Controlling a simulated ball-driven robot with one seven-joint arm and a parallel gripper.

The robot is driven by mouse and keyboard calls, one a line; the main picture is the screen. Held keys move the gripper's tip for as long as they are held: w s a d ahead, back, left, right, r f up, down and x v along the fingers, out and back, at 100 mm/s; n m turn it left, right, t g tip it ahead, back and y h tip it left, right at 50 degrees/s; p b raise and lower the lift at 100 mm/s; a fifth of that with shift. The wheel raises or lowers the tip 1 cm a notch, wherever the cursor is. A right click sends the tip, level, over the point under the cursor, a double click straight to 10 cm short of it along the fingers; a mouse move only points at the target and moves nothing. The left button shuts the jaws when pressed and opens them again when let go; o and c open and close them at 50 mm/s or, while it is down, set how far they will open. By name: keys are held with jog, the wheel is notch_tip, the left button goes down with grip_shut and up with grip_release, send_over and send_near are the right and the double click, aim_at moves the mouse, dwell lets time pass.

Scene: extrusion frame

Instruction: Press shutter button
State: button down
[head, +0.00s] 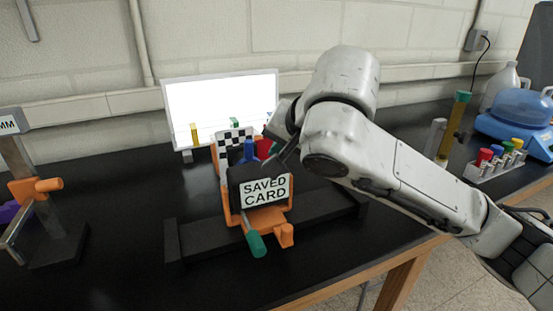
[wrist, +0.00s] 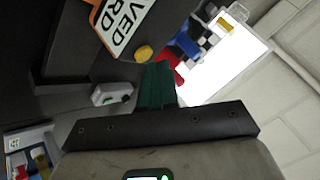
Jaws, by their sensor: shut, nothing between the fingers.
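A dark camera body (head: 236,178) with a white "SAVED CARD" label (head: 265,190) sits in an orange bracket (head: 228,205) on a dark base. In the wrist view the label (wrist: 127,22) is cut off at the top. A round yellow button (wrist: 143,53) shows on the dark body beside the label; I cannot tell for sure that it is the shutter button. My gripper (wrist: 158,78) is shut and empty, its green fingertips just below the yellow button in the picture. Whether they touch it is unclear. In the head view my gripper (head: 281,152) is mostly hidden at the body's upper right.
A bright white panel (head: 222,100) stands behind, with a checkered target (head: 235,137) and coloured pieces before it. A green knob (head: 256,244) and an orange knob (head: 286,235) stick out in front. A tube rack (head: 495,168) stands right; a post fixture (head: 40,205) stands left.

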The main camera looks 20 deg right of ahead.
jog(key=shift+r, duration=0.3)
notch_tip(320, 180, up, 5)
jog(key=p, duration=0.5)
jog(key=shift+f, duration=0.15)
dwell(0.8)
